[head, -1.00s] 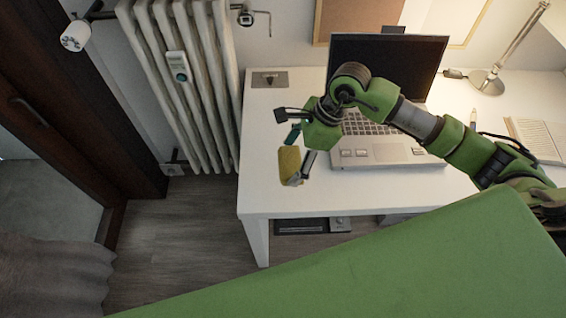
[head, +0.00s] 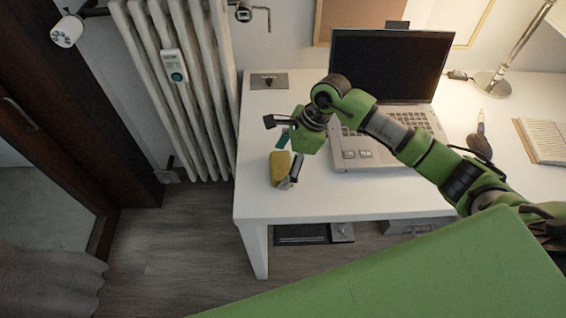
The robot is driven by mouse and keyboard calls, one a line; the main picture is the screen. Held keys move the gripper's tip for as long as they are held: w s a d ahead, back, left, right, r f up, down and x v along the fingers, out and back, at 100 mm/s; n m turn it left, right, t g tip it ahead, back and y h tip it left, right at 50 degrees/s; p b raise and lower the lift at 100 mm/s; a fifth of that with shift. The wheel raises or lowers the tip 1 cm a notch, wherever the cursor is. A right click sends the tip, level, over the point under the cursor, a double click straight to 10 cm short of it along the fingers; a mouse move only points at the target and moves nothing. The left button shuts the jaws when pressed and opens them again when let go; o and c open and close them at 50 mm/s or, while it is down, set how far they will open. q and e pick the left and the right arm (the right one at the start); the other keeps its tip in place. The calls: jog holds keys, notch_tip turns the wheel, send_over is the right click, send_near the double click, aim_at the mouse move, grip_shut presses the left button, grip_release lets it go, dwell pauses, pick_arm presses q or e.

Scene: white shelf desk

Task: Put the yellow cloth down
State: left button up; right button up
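The yellow cloth (head: 279,169) is over the front left part of the white desk (head: 345,202). My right gripper (head: 293,177) reaches over from the right, its visible finger lying against the cloth's right edge. A small teal piece (head: 283,138) shows beside the gripper, partly covered. My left gripper is not in view.
An open laptop (head: 360,158) stands behind and right of my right gripper. A radiator (head: 180,100) stands left of the desk.

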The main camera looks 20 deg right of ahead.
jog(key=shift+f, duration=0.1)
dwell(0.3)
jog(key=p+v, duration=0.6)
jog(key=v, duration=0.7)
jog(key=shift+d+r, duration=0.25)
